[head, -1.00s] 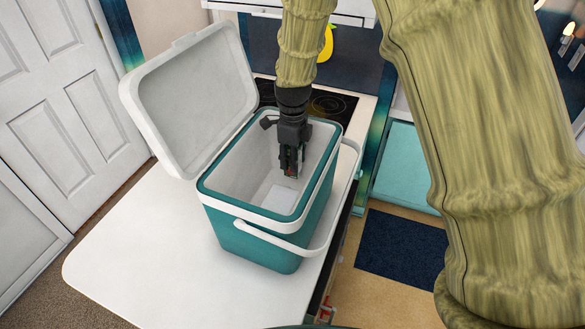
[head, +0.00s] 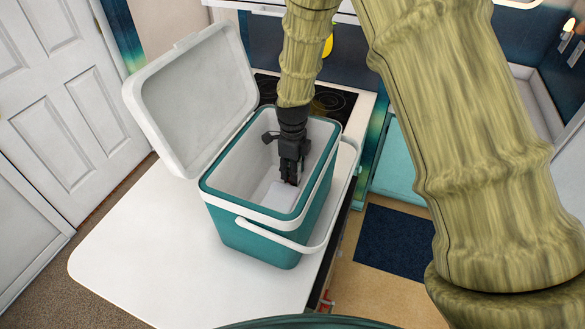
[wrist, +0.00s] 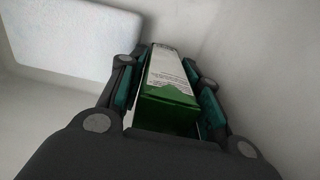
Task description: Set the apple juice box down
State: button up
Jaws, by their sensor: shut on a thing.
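The apple juice box (wrist: 170,85), a carton with white sides and a green end, is between the fingers of my gripper (wrist: 160,72) in the wrist view. My gripper (head: 290,180) is shut on it, pointing down inside the open teal cooler (head: 262,246). In the head view the fingers hide nearly all of the box. I cannot tell whether the box touches the cooler floor.
A white slab (wrist: 75,35) lies in the cooler beside the box. The cooler's lid (head: 195,100) stands open at the left, and its handle (head: 275,238) hangs on the front side. The white counter (head: 150,250) is clear to the left. A black cooktop (head: 335,103) is behind.

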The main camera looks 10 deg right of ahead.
jog(key=shift+f, duration=0.1)
jog(key=o, duration=0.9)
jog(key=shift+r+b, duration=2.45)
jog(key=shift+r, duration=3.65)
